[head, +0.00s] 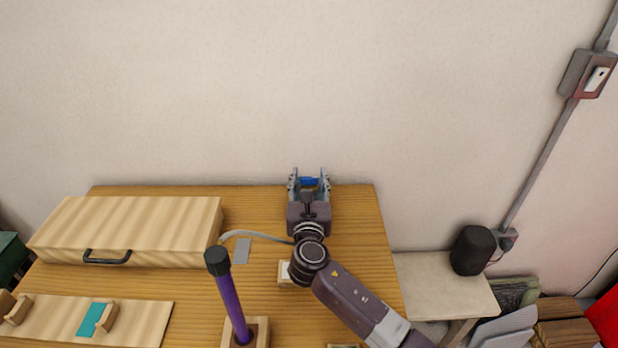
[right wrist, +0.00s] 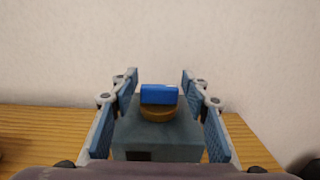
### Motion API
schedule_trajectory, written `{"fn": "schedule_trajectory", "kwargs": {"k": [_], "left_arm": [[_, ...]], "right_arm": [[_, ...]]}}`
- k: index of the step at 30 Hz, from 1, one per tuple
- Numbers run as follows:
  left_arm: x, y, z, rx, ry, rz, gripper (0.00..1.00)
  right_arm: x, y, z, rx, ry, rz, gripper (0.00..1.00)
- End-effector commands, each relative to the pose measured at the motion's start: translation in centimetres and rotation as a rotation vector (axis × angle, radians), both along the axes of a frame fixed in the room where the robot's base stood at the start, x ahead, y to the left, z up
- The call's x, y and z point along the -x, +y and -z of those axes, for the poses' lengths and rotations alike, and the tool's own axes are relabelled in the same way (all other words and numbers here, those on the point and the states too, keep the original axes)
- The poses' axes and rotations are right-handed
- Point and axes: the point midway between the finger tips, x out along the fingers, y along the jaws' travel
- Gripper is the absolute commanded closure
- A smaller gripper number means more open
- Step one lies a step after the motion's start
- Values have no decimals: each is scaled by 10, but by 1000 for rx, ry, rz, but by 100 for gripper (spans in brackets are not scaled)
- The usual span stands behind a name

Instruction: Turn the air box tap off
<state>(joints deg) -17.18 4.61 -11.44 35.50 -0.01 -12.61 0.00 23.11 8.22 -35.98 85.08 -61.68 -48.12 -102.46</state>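The air box (right wrist: 158,138) is a grey block at the back of the wooden table, seen in the right wrist view. On its top is the tap, a blue handle (right wrist: 159,94) on a round brass-coloured base (right wrist: 158,112). In the head view the blue handle (head: 309,182) shows between my right gripper's fingers. My right gripper (head: 309,175) is open, with its fingers on both sides of the tap and a gap on each side. It also shows in the right wrist view (right wrist: 160,85). Most of the box is hidden by my right arm in the head view. My left gripper is not in view.
A wooden case (head: 135,225) with a black handle lies on the left of the table (head: 355,225). A purple rod with a black cap (head: 230,295) stands in a wooden holder at the front. A grey hose (head: 255,234) runs toward my right arm. The wall is close behind.

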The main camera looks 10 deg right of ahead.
Motion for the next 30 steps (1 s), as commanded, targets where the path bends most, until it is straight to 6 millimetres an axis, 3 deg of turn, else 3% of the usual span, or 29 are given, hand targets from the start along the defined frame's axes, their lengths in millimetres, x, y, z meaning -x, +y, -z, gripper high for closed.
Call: {"fn": "schedule_trajectory", "kwargs": {"k": [10, 14, 24, 30], "left_arm": [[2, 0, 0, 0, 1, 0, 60], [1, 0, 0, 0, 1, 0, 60], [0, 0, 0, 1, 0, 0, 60], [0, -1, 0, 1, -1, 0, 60]], "right_arm": [[2, 1, 1, 0, 1, -1, 50], [12, 3, 1, 1, 1, -1, 50], [81, 18, 2, -2, 3, -2, 50], [109, 24, 1, 0, 1, -1, 50]]}}
